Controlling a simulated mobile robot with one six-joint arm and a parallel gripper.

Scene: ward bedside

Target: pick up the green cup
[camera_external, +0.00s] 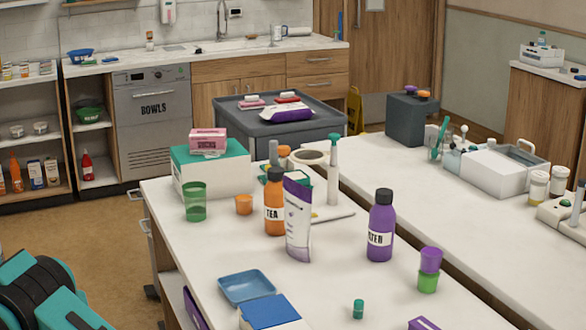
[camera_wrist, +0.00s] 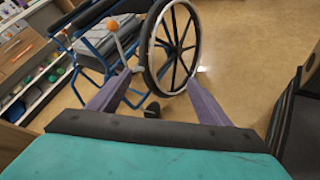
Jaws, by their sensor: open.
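A see-through green cup (camera_external: 195,203) stands upright near the left edge of the white table, in front of a white box with a green lid. A smaller green cup (camera_external: 428,283) stands at the table's right side with a purple cup (camera_external: 430,260) stacked on it. My gripper (camera_wrist: 159,78) shows in the wrist view with its two purple fingers spread apart and nothing between them. It points at the floor and a wheelchair, and no green cup shows there. In the external view only teal and black parts of my arm show at lower left, away from the cups.
An orange cup (camera_external: 244,204), a TEA bottle (camera_external: 274,208) and a white-purple pouch (camera_external: 298,222) stand right of the see-through cup. A blue tray (camera_external: 247,287) lies nearer the front. A wheelchair (camera_wrist: 165,45) stands on the floor in the wrist view.

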